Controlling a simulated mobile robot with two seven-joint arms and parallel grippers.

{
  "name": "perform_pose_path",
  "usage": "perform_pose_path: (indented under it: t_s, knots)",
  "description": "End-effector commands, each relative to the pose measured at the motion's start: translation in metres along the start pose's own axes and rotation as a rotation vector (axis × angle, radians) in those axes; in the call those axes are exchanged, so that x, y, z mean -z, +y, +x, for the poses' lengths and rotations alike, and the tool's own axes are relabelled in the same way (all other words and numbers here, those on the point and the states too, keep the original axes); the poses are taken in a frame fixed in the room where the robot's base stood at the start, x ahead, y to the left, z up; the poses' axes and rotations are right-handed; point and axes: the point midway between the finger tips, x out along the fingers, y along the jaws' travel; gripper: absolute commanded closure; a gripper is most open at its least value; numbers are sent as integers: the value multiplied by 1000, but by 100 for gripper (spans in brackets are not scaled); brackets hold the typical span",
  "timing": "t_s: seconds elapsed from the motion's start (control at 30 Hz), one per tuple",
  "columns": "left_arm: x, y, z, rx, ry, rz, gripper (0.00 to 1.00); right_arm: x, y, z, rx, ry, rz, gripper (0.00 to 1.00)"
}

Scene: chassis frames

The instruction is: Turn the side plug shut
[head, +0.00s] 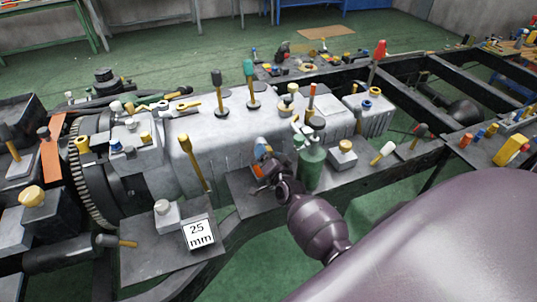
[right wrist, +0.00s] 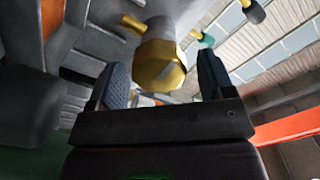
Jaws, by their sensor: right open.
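My right gripper (head: 266,160) reaches in over the near side of the grey gearbox housing (head: 215,135) in the head view. In the right wrist view its two dark fingers (right wrist: 162,85) stand apart. A brass-coloured hexagonal plug (right wrist: 160,62) shows between and just beyond the fingertips, on a grey metal body. The fingers straddle it in the picture; I cannot tell whether either touches it. I cannot make out this plug in the head view, where the gripper covers that spot. My left gripper is not in view.
A green bottle-like cylinder (head: 312,168) stands close right of my right gripper. Black frame rails (head: 440,75) extend right.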

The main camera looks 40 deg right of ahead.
Motion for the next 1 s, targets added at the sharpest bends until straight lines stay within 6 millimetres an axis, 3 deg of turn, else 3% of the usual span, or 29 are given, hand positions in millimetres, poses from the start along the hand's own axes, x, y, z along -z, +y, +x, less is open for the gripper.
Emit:
perform_pose_path:
  t_s: [0.17, 0.6, 0.8, 1.0]
  knots:
    - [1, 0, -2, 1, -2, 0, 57, 0, 1, -17, -2, -1, 0, 25]
    - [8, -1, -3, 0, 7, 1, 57, 0, 0, -88, -1, 0, 1, 25]
    - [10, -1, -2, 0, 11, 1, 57, 0, 0, -104, -1, -1, 1, 25]
    - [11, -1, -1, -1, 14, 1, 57, 0, 0, -107, 0, -1, 1, 25]
